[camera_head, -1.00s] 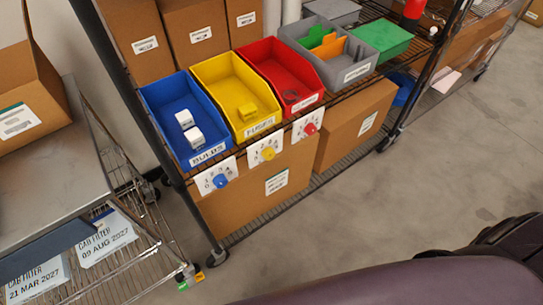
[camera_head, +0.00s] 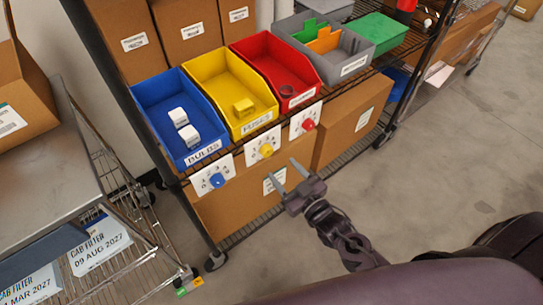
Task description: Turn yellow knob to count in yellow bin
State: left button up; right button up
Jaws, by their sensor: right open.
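The yellow knob (camera_head: 266,150) is on a white numbered card below the yellow bin (camera_head: 226,72) on the wire shelf. The yellow bin is labelled FUSES and holds one yellow block (camera_head: 244,107). The numbers on the knob's card are too small to read for certain. My right gripper (camera_head: 287,178) is open and empty, in front of the shelf, below and slightly right of the yellow knob and apart from it. My left gripper is out of view.
The blue bin (camera_head: 165,90) with two white boxes has a blue knob (camera_head: 217,180). The red bin (camera_head: 262,47) has a red knob (camera_head: 308,124). A grey bin (camera_head: 352,66) stands further right. The floor (camera_head: 440,150) in front is clear.

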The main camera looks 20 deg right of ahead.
aim_at(269, 154)
jog(key=x, duration=0.7)
jog(key=c, duration=1)
jog(key=n, duration=0.3)
jog(key=shift+n+p, duration=0.35)
jog(key=shift+n, duration=0.05)
jog(key=shift+f+n, duration=0.1)
jog(key=shift+n, duration=1.9)
